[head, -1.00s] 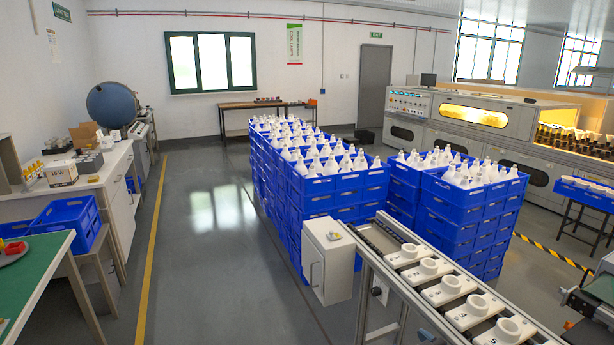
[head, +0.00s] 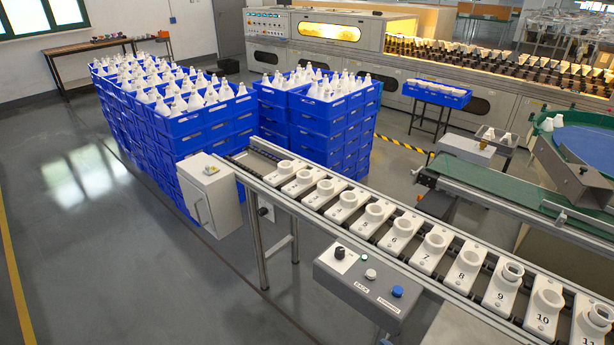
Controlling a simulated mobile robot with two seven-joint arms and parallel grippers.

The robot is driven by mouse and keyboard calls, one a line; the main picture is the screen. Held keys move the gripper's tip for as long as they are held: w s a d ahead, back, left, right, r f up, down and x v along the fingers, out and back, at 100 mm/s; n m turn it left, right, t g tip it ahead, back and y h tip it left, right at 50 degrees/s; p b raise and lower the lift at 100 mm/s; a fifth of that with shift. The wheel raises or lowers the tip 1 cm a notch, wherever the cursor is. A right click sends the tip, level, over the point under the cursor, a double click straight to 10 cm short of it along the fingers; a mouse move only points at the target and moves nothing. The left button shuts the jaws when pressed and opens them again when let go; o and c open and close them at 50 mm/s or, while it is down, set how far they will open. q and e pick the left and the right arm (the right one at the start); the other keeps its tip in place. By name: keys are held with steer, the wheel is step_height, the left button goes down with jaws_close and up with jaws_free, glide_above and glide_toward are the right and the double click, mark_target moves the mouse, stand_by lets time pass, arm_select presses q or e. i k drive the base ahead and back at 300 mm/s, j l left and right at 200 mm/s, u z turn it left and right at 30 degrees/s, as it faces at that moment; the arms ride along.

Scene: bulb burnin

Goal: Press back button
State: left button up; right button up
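A grey control box (head: 362,279) is mounted on the near side of the conveyor, at the lower middle of the head view. On its top are a black knob (head: 340,253), a small green lamp (head: 364,257), a white button (head: 370,274) and a blue button (head: 397,291). The small label by the white button seems to read BACK; the label by the blue button is too small to read surely. Neither of my grippers is in view, and nothing touches the box.
A roller conveyor (head: 280,197) carries numbered white socket carriers (head: 402,232) towards the lower right. A white cabinet (head: 211,192) stands at its far end. Stacked blue crates (head: 211,129) of bulbs stand behind. Open floor (head: 110,245) lies to the left.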

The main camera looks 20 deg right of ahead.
mark_target(370, 274)
steer(key=k+j+z, duration=0.1)
steer(key=z, duration=0.3)
steer(key=k+j+z, duration=0.1)
steer(key=z, duration=0.3)
steer(key=k+z, duration=0.15)
steer(key=z, duration=0.25)
